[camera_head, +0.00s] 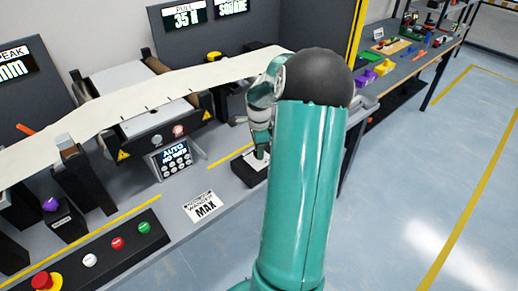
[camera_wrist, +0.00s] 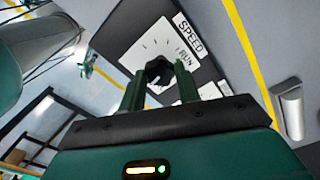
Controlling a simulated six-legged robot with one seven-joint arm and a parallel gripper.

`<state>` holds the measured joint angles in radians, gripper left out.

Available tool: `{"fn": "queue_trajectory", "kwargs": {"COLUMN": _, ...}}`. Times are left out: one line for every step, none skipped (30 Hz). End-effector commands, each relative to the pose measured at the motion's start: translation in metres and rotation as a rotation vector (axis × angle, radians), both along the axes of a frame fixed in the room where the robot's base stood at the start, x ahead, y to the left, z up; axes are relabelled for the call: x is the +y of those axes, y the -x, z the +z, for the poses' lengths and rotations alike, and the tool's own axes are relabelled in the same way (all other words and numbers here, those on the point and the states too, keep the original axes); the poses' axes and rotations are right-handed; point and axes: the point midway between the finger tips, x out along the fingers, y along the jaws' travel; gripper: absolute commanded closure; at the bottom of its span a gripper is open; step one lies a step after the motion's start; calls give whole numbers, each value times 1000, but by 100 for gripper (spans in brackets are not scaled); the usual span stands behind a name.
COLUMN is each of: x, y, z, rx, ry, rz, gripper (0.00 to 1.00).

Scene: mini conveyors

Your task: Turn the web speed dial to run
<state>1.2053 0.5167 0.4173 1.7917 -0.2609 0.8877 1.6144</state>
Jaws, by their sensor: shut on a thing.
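The web speed dial (camera_wrist: 159,71) is a dark knob on a white dial plate (camera_wrist: 146,45) with tick marks and the words SPEED and RUN in the wrist view. A light pointer mark shows near the knob's lower left side, away from the RUN label (camera_wrist: 186,56). My gripper (camera_wrist: 160,84) is shut on the knob, with one finger on each side of it. In the head view my arm hides the knob; only part of its dark box (camera_head: 246,172) shows beside my wrist.
A white web (camera_head: 150,95) runs over rollers behind the box.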

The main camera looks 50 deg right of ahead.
Motion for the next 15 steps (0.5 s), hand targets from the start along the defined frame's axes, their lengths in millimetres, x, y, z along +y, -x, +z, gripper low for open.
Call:
{"fn": "queue_trajectory", "kwargs": {"x": 0, "y": -1, "z": 1, "rx": -1, "ry": 3, "rz": 33, "gripper": 90}}
{"fn": "queue_trajectory", "kwargs": {"x": 0, "y": -1, "z": 1, "rx": -1, "ry": 3, "rz": 56, "gripper": 90}}
{"fn": "queue_trajectory", "kwargs": {"x": 0, "y": -1, "z": 1, "rx": -2, "ry": 3, "rz": 87, "gripper": 90}}
{"fn": "queue_trajectory", "kwargs": {"x": 0, "y": -1, "z": 1, "rx": -2, "ry": 3, "rz": 112, "gripper": 90}}
{"fn": "queue_trajectory", "kwargs": {"x": 0, "y": -1, "z": 1, "rx": -1, "ry": 3, "rz": 138, "gripper": 90}}
{"fn": "queue_trajectory", "kwargs": {"x": 0, "y": -2, "z": 1, "rx": -1, "ry": 3, "rz": 174, "gripper": 90}}
{"fn": "queue_trajectory", "kwargs": {"x": 0, "y": -1, "z": 1, "rx": -2, "ry": 3, "rz": 201, "gripper": 90}}
{"fn": "queue_trajectory", "kwargs": {"x": 0, "y": -1, "z": 1, "rx": -1, "ry": 3, "rz": 230, "gripper": 90}}
{"fn": "queue_trajectory", "kwargs": {"x": 0, "y": -1, "z": 1, "rx": -1, "ry": 3, "rz": 268, "gripper": 90}}
{"fn": "queue_trajectory", "kwargs": {"x": 0, "y": -1, "z": 1, "rx": -1, "ry": 3, "rz": 296, "gripper": 90}}
{"fn": "queue_trajectory", "kwargs": {"x": 0, "y": -2, "z": 1, "rx": -2, "ry": 3, "rz": 325, "gripper": 90}}
{"fn": "queue_trajectory", "kwargs": {"x": 0, "y": -1, "z": 1, "rx": -1, "ry": 3, "rz": 363, "gripper": 90}}
{"fn": "queue_trajectory", "kwargs": {"x": 0, "y": -1, "z": 1, "rx": -1, "ry": 3, "rz": 391, "gripper": 90}}
{"fn": "queue_trajectory", "kwargs": {"x": 0, "y": -1, "z": 1, "rx": -1, "ry": 3, "rz": 420, "gripper": 90}}
{"fn": "queue_trajectory", "kwargs": {"x": 0, "y": -1, "z": 1, "rx": -1, "ry": 3, "rz": 457, "gripper": 90}}
